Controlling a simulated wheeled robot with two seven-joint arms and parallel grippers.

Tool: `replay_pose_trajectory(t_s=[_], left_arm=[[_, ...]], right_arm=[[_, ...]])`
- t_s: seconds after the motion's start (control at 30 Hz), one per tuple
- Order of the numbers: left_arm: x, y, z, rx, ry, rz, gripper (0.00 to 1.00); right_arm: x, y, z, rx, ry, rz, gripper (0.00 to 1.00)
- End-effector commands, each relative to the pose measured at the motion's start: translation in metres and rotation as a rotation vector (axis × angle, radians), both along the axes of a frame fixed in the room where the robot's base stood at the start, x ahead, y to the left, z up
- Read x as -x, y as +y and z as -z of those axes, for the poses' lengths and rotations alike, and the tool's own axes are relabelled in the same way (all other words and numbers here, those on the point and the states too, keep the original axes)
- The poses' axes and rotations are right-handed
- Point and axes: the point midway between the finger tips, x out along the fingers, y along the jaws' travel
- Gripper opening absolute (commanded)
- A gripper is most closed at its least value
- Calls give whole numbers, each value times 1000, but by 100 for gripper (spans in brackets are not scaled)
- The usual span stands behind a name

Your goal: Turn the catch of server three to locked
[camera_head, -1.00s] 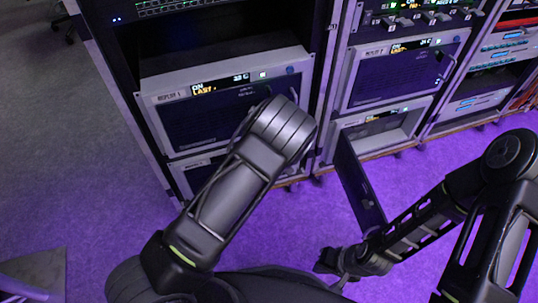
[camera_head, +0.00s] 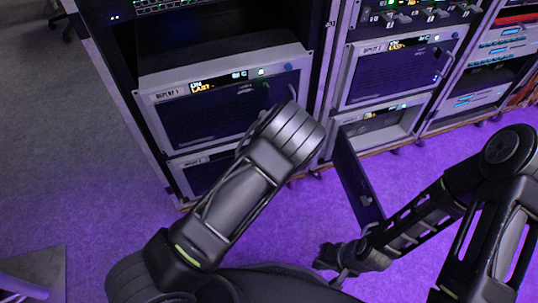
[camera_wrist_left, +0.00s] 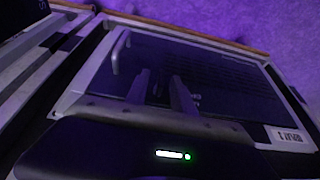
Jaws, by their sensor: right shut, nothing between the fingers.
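A unit low in the left rack (camera_head: 205,172) is partly hidden behind my left arm in the head view. The left wrist view shows a dark front panel (camera_wrist_left: 225,85) upside down, with a pale handle (camera_wrist_left: 119,50) and a small label (camera_wrist_left: 290,136). I cannot read a number three on it or make out a catch. My left gripper (camera_wrist_left: 160,92) has its two fingers apart in front of this panel, with nothing seen between them. In the head view its fingers are hidden. My right gripper (camera_head: 342,260) is shut and empty, low over the floor.
A unit with a lit display (camera_head: 225,110) sits above in the left rack, and a similar one (camera_head: 395,72) is in the middle rack. An open dark door (camera_head: 357,180) juts out below it, close to my right gripper.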

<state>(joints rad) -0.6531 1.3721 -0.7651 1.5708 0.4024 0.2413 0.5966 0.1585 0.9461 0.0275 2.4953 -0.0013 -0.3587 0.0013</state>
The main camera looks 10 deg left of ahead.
Motion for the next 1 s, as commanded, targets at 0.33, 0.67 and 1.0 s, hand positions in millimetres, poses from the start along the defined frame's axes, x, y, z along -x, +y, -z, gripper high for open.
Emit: replay_pose_trajectory(t_s=[0.33, 0.67, 1.0], left_arm=[[5, -4, -19, 0, -1, 0, 29], [21, -15, -66, -1, 0, 2, 29], [25, -17, -72, 0, 0, 0, 29]], right_arm=[[0, 0, -6, 0, 0, 0, 0], [0, 0, -19, 0, -1, -2, 0], [0, 0, -19, 0, -1, -2, 0]])
